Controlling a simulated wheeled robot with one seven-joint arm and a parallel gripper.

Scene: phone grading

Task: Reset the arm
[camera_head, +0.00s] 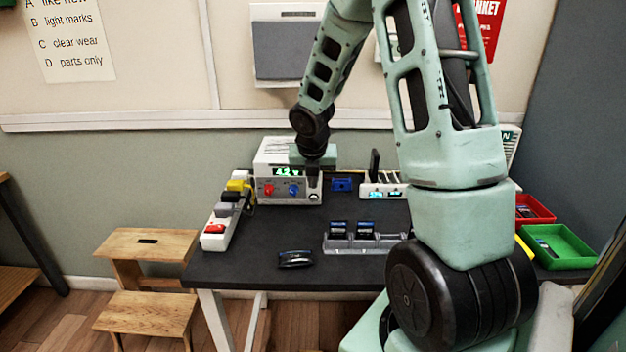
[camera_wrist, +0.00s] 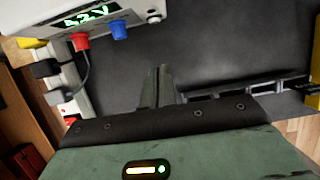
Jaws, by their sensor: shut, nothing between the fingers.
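My gripper (camera_head: 314,183) hangs at the end of my arm over the back of the dark table, in front of the right side of a white power supply. In the wrist view the two fingers of my gripper (camera_wrist: 159,84) lie together with nothing between them. They are over the dark tabletop (camera_wrist: 220,55). The power supply (camera_head: 270,158) has a green lit display, a red knob and a blue knob. It also shows at the top left of the wrist view (camera_wrist: 35,22). The fingers appear apart from it.
A power strip (camera_head: 216,236) with coloured plugs stands at the left edge. A dark device (camera_head: 295,259) lies near the front. A clear rack (camera_head: 342,246) holds small dark items. Red (camera_head: 549,213) and green (camera_head: 586,258) trays are at right. A wooden step stool (camera_head: 150,312) stands left.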

